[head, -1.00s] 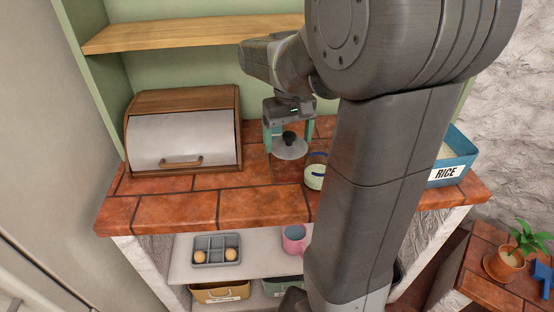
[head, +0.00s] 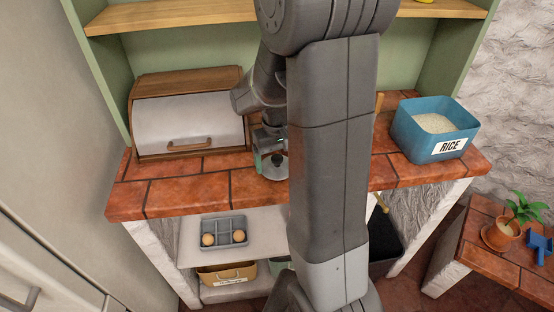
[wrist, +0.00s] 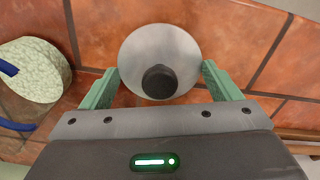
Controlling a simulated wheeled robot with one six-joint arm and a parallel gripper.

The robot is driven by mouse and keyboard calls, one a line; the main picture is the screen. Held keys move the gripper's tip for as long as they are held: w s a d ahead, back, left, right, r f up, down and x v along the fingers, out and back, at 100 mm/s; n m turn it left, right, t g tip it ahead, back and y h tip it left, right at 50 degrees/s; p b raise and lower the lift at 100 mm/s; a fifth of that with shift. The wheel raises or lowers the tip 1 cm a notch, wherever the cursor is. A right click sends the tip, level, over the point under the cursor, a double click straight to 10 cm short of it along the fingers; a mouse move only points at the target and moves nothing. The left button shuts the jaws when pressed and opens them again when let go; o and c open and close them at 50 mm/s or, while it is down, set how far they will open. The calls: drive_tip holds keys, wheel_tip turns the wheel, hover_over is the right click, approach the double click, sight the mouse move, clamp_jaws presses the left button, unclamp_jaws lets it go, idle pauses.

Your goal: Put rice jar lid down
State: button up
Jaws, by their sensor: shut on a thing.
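The rice jar lid (wrist: 160,48) is a pale grey disc with a dark round knob (wrist: 160,82). My gripper (wrist: 160,84) is shut on the lid, with a green finger at each side of it in the wrist view. In the head view my gripper (head: 268,155) and the lid (head: 270,173) are low over the tiled counter near its front edge, partly hidden by my arm. I cannot tell whether the lid touches the tiles. The open rice jar (wrist: 32,72), with pale grains and a blue band, is left of the lid in the wrist view; my arm hides it in the head view.
A bread box (head: 190,120) stands left on the counter (head: 180,195). A blue rice bin (head: 435,130) stands at the right end. Tiles between the bread box and the front edge are clear. A grey egg tray (head: 224,232) sits on the shelf below.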

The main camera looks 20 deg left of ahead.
sight(277, 156)
drive_tip(key=shift+f, duration=0.2)
drive_tip(key=shift+f, duration=0.25)
drive_tip(key=o, duration=0.9)
drive_tip(key=shift+r, duration=0.1)
wheel_tip(277, 156, up, 12)
drive_tip(key=shift+r, duration=0.15)
